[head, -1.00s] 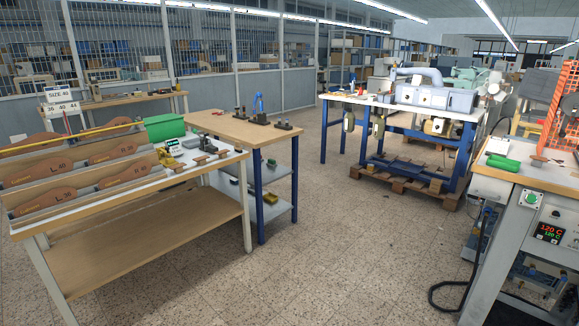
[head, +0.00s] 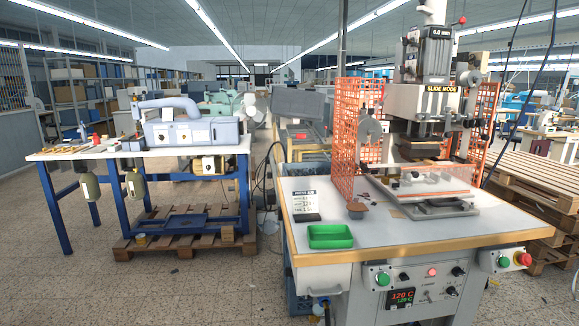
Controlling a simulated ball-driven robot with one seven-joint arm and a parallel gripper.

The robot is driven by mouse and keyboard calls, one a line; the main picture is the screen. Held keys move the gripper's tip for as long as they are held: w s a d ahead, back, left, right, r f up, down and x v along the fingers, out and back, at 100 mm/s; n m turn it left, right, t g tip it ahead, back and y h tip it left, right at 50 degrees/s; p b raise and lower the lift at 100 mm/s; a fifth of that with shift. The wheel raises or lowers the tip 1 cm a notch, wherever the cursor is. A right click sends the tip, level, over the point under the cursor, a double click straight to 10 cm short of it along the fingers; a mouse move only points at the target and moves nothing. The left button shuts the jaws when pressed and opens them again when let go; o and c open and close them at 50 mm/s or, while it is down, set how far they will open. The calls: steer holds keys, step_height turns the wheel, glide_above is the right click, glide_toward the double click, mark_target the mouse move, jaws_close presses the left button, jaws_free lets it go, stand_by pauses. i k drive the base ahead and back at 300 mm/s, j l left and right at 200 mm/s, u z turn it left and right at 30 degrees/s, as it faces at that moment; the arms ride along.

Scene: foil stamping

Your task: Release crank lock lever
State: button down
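The foil stamping press (head: 433,70) stands on a white-topped table at the right of the head view. A thin lever with a red knob (head: 462,20) sticks out at the top right of the press head. I cannot tell whether it is the crank lock lever, or whether it is locked. Under the head, a clear plate with an orange edge (head: 437,184) lies over the slide base. Orange mesh guards (head: 350,135) stand at both sides of the press. My gripper is not in view.
The press table (head: 300,243) has a wood front edge, with a control panel (head: 402,298) below. A green tray (head: 330,236) sits at its front left. A blue-legged bench (head: 100,152) stands left above a pallet. Floor at front left is free. Pallets (head: 538,180) stand at right.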

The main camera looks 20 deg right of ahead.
mark_target(462, 20)
steer(key=i+j+z, duration=0.7)
steer(key=z, duration=0.15)
steer(key=i+j+z, duration=0.4)
steer(key=j, duration=0.2)
steer(key=k+l, duration=0.05)
steer(key=k, duration=0.05)
